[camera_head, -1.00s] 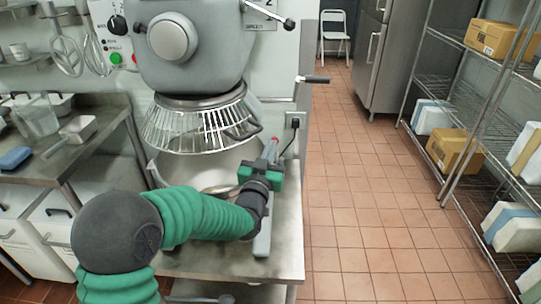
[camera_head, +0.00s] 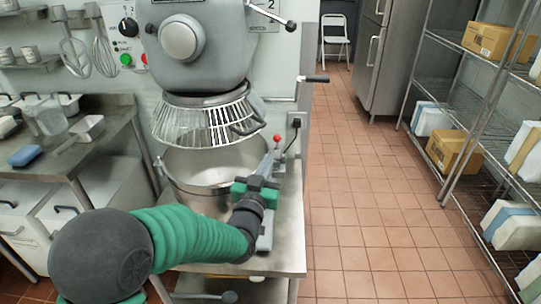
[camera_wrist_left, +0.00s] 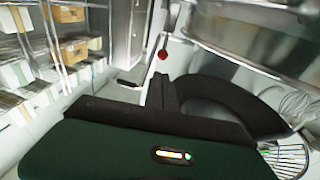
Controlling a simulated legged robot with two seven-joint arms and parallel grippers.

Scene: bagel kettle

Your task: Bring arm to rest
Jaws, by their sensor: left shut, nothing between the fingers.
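My left arm comes in from the lower left of the head view with its green sleeve. My left gripper (camera_head: 262,181), with a green body, is in front of the right side of the mixer's steel bowl (camera_head: 190,172). In the left wrist view its dark finger part (camera_wrist_left: 161,92) shows above the green housing. The gripper is shut and empty. Its fingertips are hard to make out against the grey parts behind, and I cannot tell whether it touches them. My right gripper is not in view.
The grey mixer (camera_head: 190,60) with its wire guard (camera_head: 205,125) stands above the bowl. A red knob (camera_head: 277,138) is close behind my gripper. A steel counter (camera_head: 95,150) is at left. Wire shelves (camera_head: 465,100) with boxes are at right. The tiled floor (camera_head: 365,190) between is clear.

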